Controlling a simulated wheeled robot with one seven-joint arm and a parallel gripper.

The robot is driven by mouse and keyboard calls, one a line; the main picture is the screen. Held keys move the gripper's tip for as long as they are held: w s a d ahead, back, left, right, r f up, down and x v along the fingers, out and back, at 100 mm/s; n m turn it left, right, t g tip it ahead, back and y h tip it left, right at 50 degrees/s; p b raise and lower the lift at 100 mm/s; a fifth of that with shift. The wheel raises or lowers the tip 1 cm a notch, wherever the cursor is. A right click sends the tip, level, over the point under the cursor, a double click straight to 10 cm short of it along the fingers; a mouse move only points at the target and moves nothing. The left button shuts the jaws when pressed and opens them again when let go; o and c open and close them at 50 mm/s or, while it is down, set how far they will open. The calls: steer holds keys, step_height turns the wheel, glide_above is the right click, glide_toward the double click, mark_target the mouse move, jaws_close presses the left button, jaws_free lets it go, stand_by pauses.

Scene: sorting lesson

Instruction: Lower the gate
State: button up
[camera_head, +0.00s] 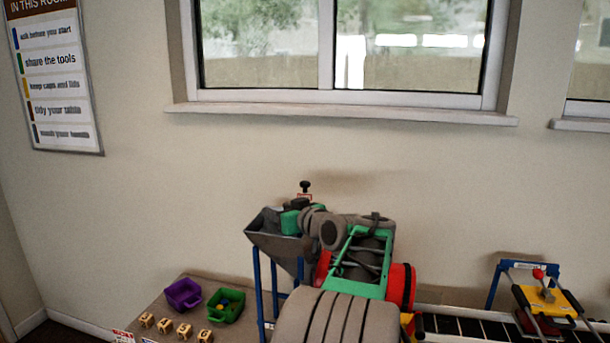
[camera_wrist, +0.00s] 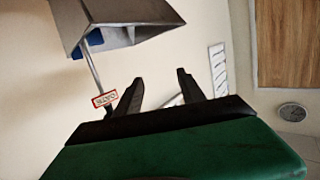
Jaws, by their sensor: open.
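A grey hopper (camera_head: 272,238) stands on blue legs left of my arm. A black knob (camera_head: 305,186) shows above its rim, with a small red-framed label (camera_head: 304,196) below it; I take this as the gate's handle, standing raised. In the wrist view the hopper (camera_wrist: 125,14) is at the top, and a thin rod (camera_wrist: 93,72) runs from it to the label (camera_wrist: 104,98). My gripper (camera_wrist: 159,76) is open, with nothing between its fingers. The label and rod end lie just left of the left finger, which may hide part of the knob. The gate plate itself is not visible.
A dark conveyor belt (camera_head: 465,328) and a yellow device with a red knob (camera_head: 540,293) are at right. The wall is close behind.

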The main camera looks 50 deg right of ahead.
mark_target(307, 183)
steer(key=s+d+r+t+h, duration=0.1)
steer(key=s+d+r+h, duration=0.1)
steer(key=s+d+r, duration=0.45)
steer(key=shift+m, duration=0.4)
steer(key=w+d+p, duration=0.1)
steer(key=w, duration=0.1)
steer(key=w+d+f+p, duration=0.1)
steer(key=w, duration=0.1)
steer(key=w+d+p, duration=0.1)
steer(key=w, duration=0.1)
steer(key=shift+d+f, duration=0.3)
steer(key=shift+d, duration=0.1)
steer(key=shift+w+d, duration=0.1)
steer(key=shift+w, duration=0.15)
steer(key=shift+c, duration=0.4)
steer(key=shift+f, duration=0.1)
jaws_close()
